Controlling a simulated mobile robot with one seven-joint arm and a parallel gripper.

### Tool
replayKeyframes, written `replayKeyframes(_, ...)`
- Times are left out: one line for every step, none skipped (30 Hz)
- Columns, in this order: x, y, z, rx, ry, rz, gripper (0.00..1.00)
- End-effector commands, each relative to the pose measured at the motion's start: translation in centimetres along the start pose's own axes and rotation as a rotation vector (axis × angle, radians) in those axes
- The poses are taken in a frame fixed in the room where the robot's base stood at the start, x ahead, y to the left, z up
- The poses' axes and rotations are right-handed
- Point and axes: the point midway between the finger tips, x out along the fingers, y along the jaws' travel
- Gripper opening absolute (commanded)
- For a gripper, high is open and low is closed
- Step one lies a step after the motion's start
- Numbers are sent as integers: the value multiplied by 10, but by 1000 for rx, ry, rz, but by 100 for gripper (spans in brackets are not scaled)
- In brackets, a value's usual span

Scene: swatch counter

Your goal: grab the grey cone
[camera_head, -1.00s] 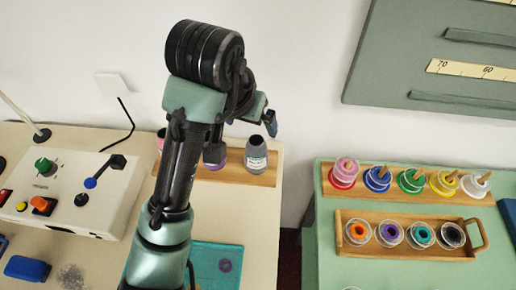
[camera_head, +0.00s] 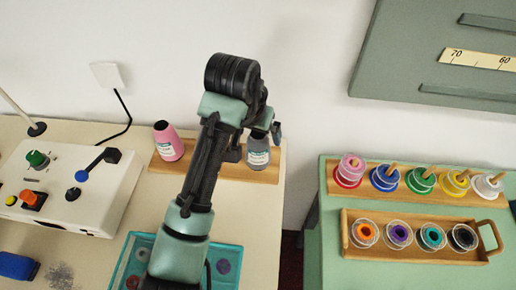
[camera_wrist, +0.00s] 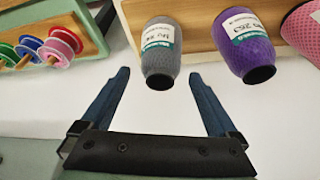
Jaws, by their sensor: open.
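The grey cone (camera_head: 258,152) stands at the right end of a wooden rack (camera_head: 228,172) on the cream counter, partly behind my arm. In the wrist view the grey cone (camera_wrist: 160,45) shows its white label, with its dark tip low in the picture. My gripper (camera_wrist: 159,75) is open, its two blue fingers apart and nothing held. The cone's tip appears in the gap between the fingertips; I cannot tell how deep it sits. In the head view my gripper is mostly hidden, with a bit of finger showing beside the cone's top.
A purple cone (camera_wrist: 243,45) stands next to the grey one, and a pink cone (camera_head: 168,141) is at the rack's left end. A white control box (camera_head: 75,185) stands left, a teal tray (camera_head: 228,252) in front. A green table (camera_head: 328,235) with spools is right, across a gap.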

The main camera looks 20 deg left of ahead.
Motion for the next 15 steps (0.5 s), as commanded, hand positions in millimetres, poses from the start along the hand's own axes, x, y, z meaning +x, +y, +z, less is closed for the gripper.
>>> replayKeyframes(7,0,1,-1,-3,0,95)
replayKeyframes(9,0,1,-1,-2,0,95)
replayKeyframes(12,0,1,-1,-1,0,95)
replayKeyframes(14,0,1,-1,-2,0,95)
replayKeyframes(14,0,1,0,-1,0,95)
replayKeyframes(15,0,1,0,-1,0,95)
replayKeyframes(15,0,1,0,0,0,95)
replayKeyframes(15,0,1,0,0,0,95)
replayKeyframes(15,0,1,0,0,0,95)
replayKeyframes(15,0,1,0,0,0,95)
replayKeyframes(14,0,1,0,0,0,95)
replayKeyframes(14,0,1,0,0,0,88)
replayKeyframes(14,0,1,0,0,0,82)
replayKeyframes(14,0,1,0,0,0,77)
replayKeyframes(14,0,1,0,0,0,70)
